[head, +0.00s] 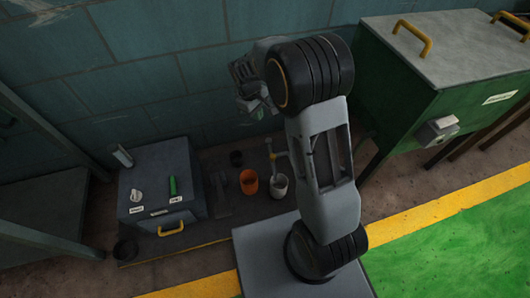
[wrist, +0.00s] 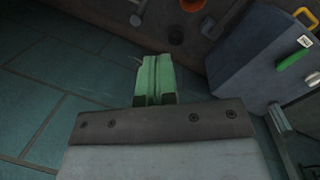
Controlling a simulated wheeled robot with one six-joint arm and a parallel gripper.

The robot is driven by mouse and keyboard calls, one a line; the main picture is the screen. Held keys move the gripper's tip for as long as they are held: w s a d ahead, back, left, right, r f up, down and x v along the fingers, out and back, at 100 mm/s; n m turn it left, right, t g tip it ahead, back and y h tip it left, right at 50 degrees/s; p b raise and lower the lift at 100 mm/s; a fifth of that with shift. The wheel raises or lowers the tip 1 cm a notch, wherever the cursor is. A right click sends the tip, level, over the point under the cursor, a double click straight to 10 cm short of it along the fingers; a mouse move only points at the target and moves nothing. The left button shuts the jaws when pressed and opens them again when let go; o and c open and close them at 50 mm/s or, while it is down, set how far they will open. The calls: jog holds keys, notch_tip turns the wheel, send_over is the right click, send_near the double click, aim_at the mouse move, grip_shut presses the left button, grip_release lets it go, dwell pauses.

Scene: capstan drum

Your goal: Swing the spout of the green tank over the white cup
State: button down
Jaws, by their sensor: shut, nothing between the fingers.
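A white cup (head: 278,186) stands on the floor strip near the wall, just right of an orange cup (head: 248,182). A thin pale post with a yellowish part (head: 271,152) rises behind the white cup; I cannot tell if it is the spout. A large green box-shaped body (head: 403,85) with a grey lid stands at the right; I cannot tell if it is the tank. My gripper (head: 248,88) is high near the wall, well above the cups. In the wrist view its green fingers (wrist: 153,82) are together and empty.
A grey box (head: 160,190) with a green lever (head: 173,186), white knob and yellow handle (head: 171,229) stands left of the cups. Dark round containers are nearby. My arm hides part of the floor and wall. Green floor (head: 450,240) at the right is clear.

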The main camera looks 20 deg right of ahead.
aim_at(272, 158)
jog(key=w+a+f+n+g+h, duration=0.1)
jog(key=w+f+n, duration=0.15)
jog(key=f, duration=0.65)
jog(key=w+a+f+n+g+h, duration=0.1)
jog(key=w+a+f+n, duration=0.15)
jog(key=f, duration=0.65)
jog(key=s+d+f+b, duration=0.3)
jog(key=d+f+b, duration=0.1)
jog(key=d+f, duration=0.3)
jog(key=shift+s+f+b, duration=0.25)
jog(key=shift+f+b, duration=0.05)
jog(key=shift+f, duration=1.05)
jog(key=shift+s+d+n+t+p, duration=0.25)
jog(key=shift+d+n+t+p, duration=0.15)
jog(key=shift+d+n+p, duration=0.15)
